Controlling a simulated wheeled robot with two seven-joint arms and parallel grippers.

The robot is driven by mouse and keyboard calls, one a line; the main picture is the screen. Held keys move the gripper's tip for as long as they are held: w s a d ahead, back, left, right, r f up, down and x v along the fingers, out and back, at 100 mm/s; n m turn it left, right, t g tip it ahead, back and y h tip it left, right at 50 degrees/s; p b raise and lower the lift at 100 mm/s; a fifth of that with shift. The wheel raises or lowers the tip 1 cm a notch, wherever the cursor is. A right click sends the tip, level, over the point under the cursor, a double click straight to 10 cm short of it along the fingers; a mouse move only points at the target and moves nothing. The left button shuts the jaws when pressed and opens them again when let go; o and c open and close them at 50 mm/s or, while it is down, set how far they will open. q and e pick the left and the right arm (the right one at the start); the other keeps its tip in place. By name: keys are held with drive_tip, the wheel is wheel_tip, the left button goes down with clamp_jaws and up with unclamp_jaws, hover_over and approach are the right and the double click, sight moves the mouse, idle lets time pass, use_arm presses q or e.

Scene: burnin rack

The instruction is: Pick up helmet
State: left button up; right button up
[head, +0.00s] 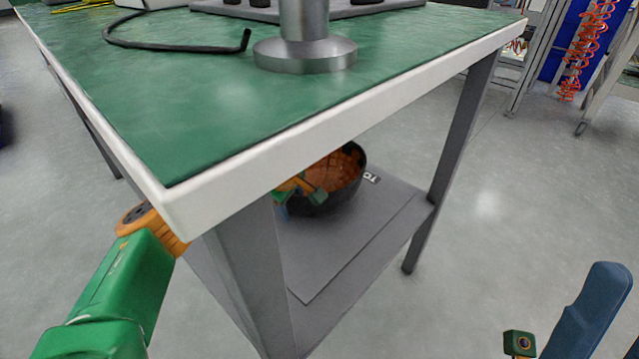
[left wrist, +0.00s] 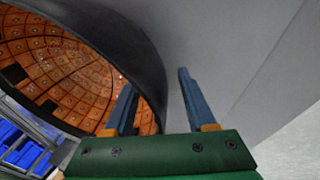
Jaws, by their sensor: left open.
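The helmet (head: 345,183) is a dark round shell with an orange-brown gridded inside. It lies on the grey lower shelf under the green table, its opening turned up and to one side. The table edge hides part of it. My left gripper (head: 300,190) is at the helmet's left side in the head view, partly hidden by the table. In the left wrist view the left gripper (left wrist: 155,100) is open and empty. Its blue fingers point toward the helmet's dark rim (left wrist: 135,50), one over the orange inside and one outside. Contact cannot be made out.
The green table top (head: 220,110) with its white edge overhangs the shelf (head: 340,250). A grey table leg (head: 250,280) stands close to my left arm. A metal post (head: 305,50) and a black cable (head: 180,45) are on top. Blue and green parts of mine show at lower right.

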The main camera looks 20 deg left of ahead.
use_arm(q)
drive_tip(key=shift+r, duration=0.1)
clamp_jaws()
idle(1.2)
